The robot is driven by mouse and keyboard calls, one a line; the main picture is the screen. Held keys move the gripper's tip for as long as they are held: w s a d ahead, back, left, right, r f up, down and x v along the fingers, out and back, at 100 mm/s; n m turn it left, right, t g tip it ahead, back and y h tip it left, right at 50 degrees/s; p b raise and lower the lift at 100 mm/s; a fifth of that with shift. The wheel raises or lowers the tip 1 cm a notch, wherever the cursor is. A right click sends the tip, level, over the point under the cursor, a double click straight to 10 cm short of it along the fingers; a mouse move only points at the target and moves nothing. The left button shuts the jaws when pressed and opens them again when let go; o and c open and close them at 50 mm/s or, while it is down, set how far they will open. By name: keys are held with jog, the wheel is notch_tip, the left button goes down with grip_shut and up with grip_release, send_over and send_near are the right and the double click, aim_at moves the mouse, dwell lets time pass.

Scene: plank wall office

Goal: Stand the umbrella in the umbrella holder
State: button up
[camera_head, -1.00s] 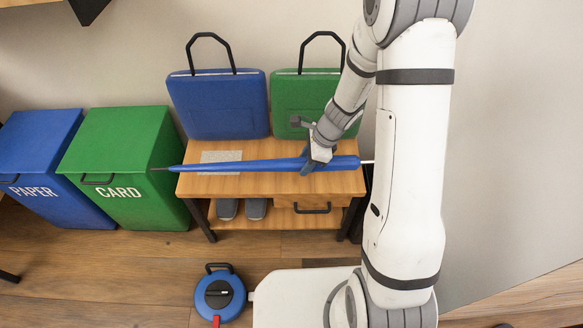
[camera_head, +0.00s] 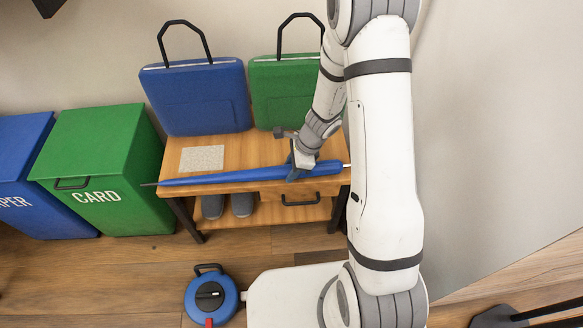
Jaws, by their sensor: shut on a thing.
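My gripper (camera_head: 300,165) is shut on a furled blue umbrella (camera_head: 235,174), gripping it toward its right part. The umbrella lies nearly level, across the front of a wooden bench in the picture. I can make out no umbrella holder in this view.
The wooden bench (camera_head: 232,151) bears a blue bag (camera_head: 195,97), a green bag (camera_head: 284,90) and a grey sheet (camera_head: 202,158). Shoes (camera_head: 243,204) sit below. A green CARD bin (camera_head: 100,165) and a blue bin (camera_head: 20,170) stand left. A blue reel (camera_head: 212,298) lies on the floor.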

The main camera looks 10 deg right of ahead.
jog(key=o, duration=1.3)
jog(key=p+v, duration=0.6)
jog(key=v, duration=0.6)
jog(key=s+d+r+n+h, duration=0.2)
jog(key=s+r+n, duration=0.6)
jog(key=r+n, duration=0.1)
jog(key=s+d+r+n+t+h, duration=0.1)
jog(key=s+r+n+h, duration=0.1)
jog(key=s+r+n, duration=0.7)
notch_tip(320, 180, up, 2)
jog(key=shift+d+r+n+h, duration=0.2)
jog(key=shift+d+n+h, duration=0.1)
jog(key=shift+d, duration=0.1)
notch_tip(320, 180, up, 22)
jog(key=t+p, duration=0.1)
jog(key=p, duration=1.8)
jog(key=shift+t+p, duration=0.3)
jog(key=shift+p, duration=0.05)
